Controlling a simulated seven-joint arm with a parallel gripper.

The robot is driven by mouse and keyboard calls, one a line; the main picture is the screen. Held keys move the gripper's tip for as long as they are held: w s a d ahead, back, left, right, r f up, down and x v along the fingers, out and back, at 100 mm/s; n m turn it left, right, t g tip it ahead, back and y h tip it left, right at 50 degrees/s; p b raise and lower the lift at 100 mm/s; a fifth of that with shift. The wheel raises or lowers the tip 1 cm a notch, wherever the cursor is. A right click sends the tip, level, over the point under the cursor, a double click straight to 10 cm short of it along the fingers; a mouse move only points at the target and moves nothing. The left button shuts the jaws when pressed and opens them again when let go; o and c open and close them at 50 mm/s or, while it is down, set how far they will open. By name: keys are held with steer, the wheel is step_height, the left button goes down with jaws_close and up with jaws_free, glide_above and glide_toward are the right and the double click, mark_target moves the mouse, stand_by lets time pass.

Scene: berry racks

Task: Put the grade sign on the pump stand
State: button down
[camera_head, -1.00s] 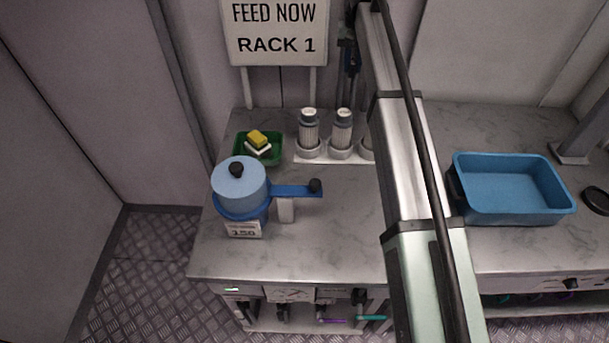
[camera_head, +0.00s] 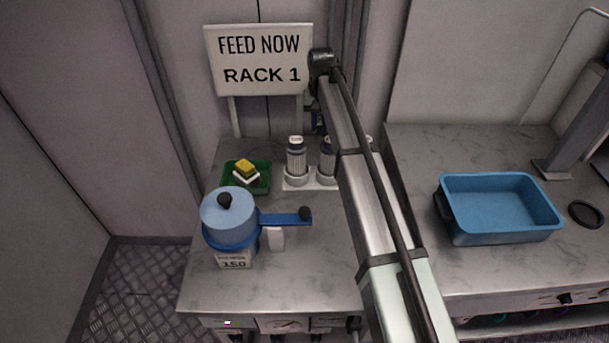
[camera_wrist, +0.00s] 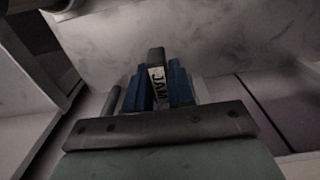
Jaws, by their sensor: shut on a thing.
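I cannot tell for sure which thing is the pump stand. A blue lidded device (camera_head: 230,218) with a side lever stands on the left counter, with a "150" card at its front.
A "FEED NOW RACK 1" board (camera_head: 260,62) stands at the back. A green tray (camera_head: 235,184) with a yellow sponge and white-grey bottles (camera_head: 297,158) are behind the blue device. A blue tub (camera_head: 500,225) is on the right counter (camera_head: 420,165). The left counter's front is clear.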

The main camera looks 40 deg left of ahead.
mark_target(318, 153)
step_height(318, 153, down, 9)
steer(key=shift+f, duration=0.1)
stand_by(0.4)
steer(key=shift+f, duration=0.1)
steer(key=c, duration=1)
jaws_free()
step_height(318, 153, up, 12)
steer(key=shift+r, duration=0.15)
